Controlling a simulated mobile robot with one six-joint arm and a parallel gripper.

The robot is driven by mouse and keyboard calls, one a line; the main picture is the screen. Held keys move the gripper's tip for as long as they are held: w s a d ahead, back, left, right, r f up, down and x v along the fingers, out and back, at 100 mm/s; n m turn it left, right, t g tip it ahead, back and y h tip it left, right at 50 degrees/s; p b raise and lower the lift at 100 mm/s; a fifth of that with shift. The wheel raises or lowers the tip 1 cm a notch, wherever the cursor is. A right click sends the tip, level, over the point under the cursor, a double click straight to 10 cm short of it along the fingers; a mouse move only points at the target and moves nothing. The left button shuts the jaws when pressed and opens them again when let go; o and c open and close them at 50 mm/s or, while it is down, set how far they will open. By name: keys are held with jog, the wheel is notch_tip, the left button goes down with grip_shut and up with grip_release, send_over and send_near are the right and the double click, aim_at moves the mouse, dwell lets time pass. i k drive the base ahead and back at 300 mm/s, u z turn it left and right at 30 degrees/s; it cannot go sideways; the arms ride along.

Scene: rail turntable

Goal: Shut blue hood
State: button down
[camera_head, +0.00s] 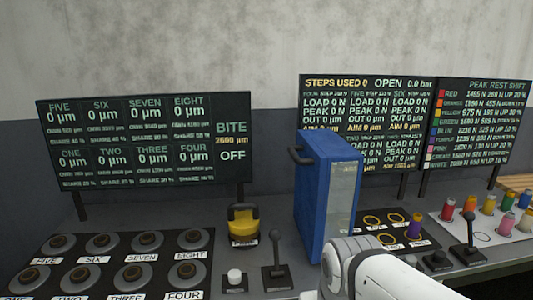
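The blue hood (318,203) stands tilted up on the bench right of centre, its narrow side and a pale window panel (343,197) showing. A dark bar handle (299,156) sticks out at its upper left. The board behind it reads "OPEN 0.0 bar". White links of my own arm show at the bottom right, in front of the hood's lower right. My gripper's fingers are not in view.
Coloured pegs stand on a white sheet (455,236) farther right. Left are a black lever (276,265), a yellow-topped device (243,222) and several round knobs (145,242).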

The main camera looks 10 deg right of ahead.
aim_at(314, 152)
jog(key=z, duration=0.05)
jog(key=i, duration=1)
jog(key=u, duration=0.05)
